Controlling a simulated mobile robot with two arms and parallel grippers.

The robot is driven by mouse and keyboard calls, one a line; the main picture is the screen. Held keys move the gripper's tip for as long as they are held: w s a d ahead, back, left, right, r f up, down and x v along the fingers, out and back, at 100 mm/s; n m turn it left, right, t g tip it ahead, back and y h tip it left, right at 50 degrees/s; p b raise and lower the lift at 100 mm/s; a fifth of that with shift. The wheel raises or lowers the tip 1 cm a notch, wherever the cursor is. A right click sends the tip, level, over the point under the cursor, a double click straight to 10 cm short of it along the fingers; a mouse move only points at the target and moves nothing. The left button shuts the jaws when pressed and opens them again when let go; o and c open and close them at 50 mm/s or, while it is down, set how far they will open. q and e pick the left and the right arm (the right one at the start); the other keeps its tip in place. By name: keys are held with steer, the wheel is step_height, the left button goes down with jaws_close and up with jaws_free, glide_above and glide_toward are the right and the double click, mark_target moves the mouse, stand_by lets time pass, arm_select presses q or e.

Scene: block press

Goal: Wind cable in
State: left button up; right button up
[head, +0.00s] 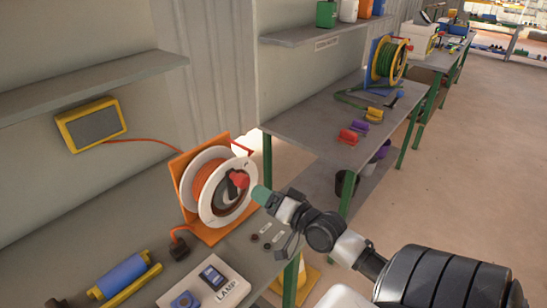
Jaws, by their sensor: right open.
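A cable reel with white flanges (225,219) stands upright in an orange frame (183,166) on the near bench. Orange cable (207,177) is wound on its drum. A red crank knob (239,180) sits on the reel's front face. Cable (150,140) runs from the reel side to a yellow-framed grey box (92,123) on the wall. A dark plug (180,249) on a short orange lead lies at the frame's foot. My right gripper (263,196) is just right of the reel, close to the knob; contact cannot be told. My left gripper is not in view.
On the near bench are a blue roll in a yellow holder (124,275), a panel marked LAMP (226,293) and small dark parts (266,228). A second bench (300,125) behind holds a green cable reel (388,60). Open floor lies to the right.

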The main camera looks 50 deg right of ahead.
steer(key=shift+s+d, duration=0.1)
steer(key=shift+s, duration=1)
